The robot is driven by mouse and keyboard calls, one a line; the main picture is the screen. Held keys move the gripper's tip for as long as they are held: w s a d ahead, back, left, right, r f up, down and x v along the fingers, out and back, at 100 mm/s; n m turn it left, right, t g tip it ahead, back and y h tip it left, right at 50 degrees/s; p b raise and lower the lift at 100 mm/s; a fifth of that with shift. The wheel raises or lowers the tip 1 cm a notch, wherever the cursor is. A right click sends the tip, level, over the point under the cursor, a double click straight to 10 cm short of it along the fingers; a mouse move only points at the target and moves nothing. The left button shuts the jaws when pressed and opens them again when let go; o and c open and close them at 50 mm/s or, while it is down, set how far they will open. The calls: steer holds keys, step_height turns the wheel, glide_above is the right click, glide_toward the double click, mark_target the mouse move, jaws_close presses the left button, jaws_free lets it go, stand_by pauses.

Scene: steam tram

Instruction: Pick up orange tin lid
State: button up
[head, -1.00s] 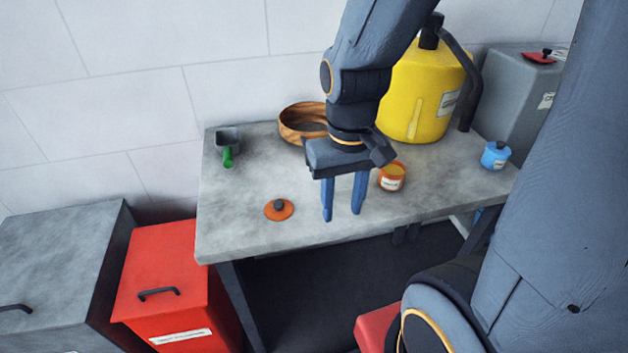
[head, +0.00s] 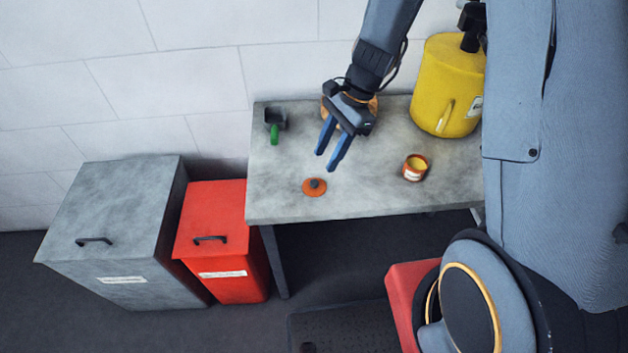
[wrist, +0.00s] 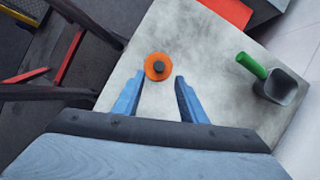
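The orange tin lid (head: 314,187) lies flat near the front left of the grey table (head: 270,205), with a dark knob in its middle. In the wrist view the lid (wrist: 158,67) shows just beyond the fingertips, nearer the left one. My gripper (head: 327,162) is above the table, tilted, with its two blue fingers spread and pointing toward the lid. In the wrist view my gripper (wrist: 160,77) is open with nothing between its fingers. An open orange tin (head: 415,167) with a pale label stands to the right of the lid.
A dark scoop with a green handle (head: 274,133) lies at the back left of the table. A wooden bowl (head: 371,104) is partly hidden behind my gripper. A yellow canister (head: 440,90) stands at the back right. Red (head: 222,245) and grey (head: 120,230) bins stand left of the table.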

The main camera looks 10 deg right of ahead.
mark_target(315, 181)
steer(key=p+x, duration=0.1)
steer(key=x, duration=0.2)
steer(key=p+x, duration=0.1)
steer(key=x, duration=0.2)
steer(key=shift+s+a+r, duration=0.1)
steer(key=shift+s, duration=0.15)
steer(key=shift+x, duration=0.75)
jaws_close()
